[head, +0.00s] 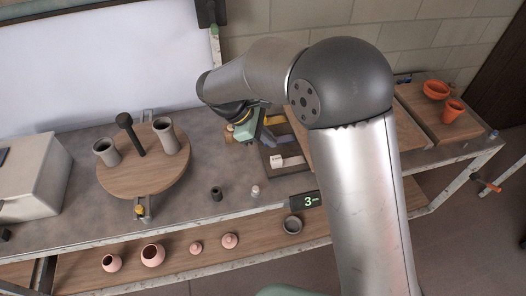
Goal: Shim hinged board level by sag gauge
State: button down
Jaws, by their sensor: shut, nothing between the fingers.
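A round wooden board (146,183) sits on the grey bench at left, bearing two grey cylindrical vessels (165,136) and a black knobbed post (130,134). A small fitting with a yellow part (140,210) is at its front edge. I cannot tell if this is the hinged board. A dark display (307,200) at the bench's front edge shows a green "3". A compartmented tray (268,166) holds a pale labelled block (277,161) and other pieces. My gripper (250,138) is shut and empty at the tray's left side. My arm hides part of the tray.
Small dark (216,193) and pale (255,191) pieces stand on the bench. Pink pots (152,255) and a grey ring-like bowl (292,225) are on the lower shelf. A wooden board at right bears orange pots (436,89). A pale box (28,178) stands far left.

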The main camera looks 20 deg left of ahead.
jog(key=s+a+f+n+t, duration=0.1)
jog(key=a+f+n, duration=0.25)
jog(key=a, duration=0.25)
jog(key=s+a+f+n+t, duration=0.1)
jog(key=a+f+n, duration=0.1)
jog(key=a+f, duration=0.3)
jog(key=p, duration=0.3)
send_near(271, 164)
jog(key=shift+h, duration=0.4)
jog(key=f, duration=0.4)
jog(key=shift+s+a, duration=0.15)
jog(key=shift+a, duration=0.15)
jog(key=w+d, duration=0.1)
jog(key=d+p, duration=0.1)
jog(key=d, duration=0.1)
jog(key=shift+w+f, duration=0.2)
jog(key=shift+w, duration=0.15)
jog(key=shift+w+d+f+t, duration=0.1)
jog(key=shift+w+d+t, duration=0.1)
jog(key=shift+d+t, duration=0.1)
jog(key=shift+f, duration=0.1)
